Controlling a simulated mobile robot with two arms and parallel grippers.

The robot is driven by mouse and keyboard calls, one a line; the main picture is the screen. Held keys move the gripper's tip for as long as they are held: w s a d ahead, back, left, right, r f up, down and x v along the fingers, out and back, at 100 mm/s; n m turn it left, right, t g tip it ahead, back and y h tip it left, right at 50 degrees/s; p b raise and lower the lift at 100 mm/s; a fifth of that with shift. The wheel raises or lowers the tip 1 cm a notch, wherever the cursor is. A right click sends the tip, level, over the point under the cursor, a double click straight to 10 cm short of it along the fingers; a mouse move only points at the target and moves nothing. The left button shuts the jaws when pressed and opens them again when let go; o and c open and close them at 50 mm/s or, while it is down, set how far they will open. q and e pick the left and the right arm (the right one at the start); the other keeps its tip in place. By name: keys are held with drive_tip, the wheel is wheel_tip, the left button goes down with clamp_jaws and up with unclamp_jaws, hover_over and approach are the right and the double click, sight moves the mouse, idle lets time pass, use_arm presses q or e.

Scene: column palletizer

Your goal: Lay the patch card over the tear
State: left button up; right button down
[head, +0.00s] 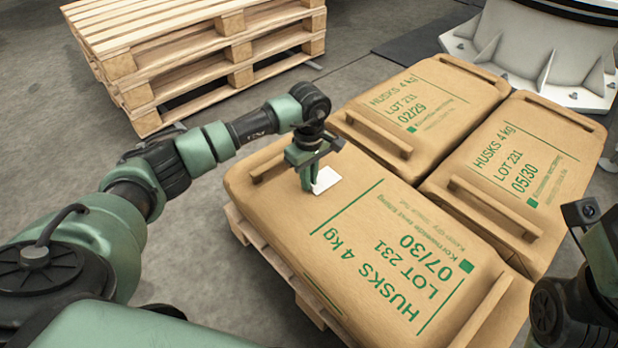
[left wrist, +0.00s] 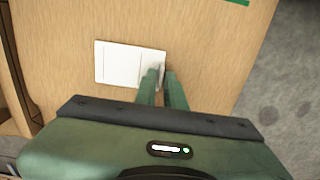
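The patch card (head: 327,180) is a small white rectangle at the far left part of the nearest husk bag (head: 385,240), marked 07/30. In the left wrist view the card (left wrist: 118,62) looks flat against or just above the brown bag, with a thin line across it. My left gripper (head: 310,182) points down at the card's edge. Its green fingers (left wrist: 161,76) are close together, with a small grey piece at the card's edge between the tips. I see no tear; the card or gripper may hide it. My right arm shows at the right edge, its fingertips out of sight.
Two more bags, marked 02/29 (head: 430,100) and 05/30 (head: 530,165), lie beside the nearest one on a wooden pallet (head: 240,226). The bags have raised handle strips. A stack of empty pallets (head: 190,50) stands behind at left. A white machine base (head: 530,60) stands at the back right.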

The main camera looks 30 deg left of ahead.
use_arm(q)
drive_tip(key=shift+o, duration=1)
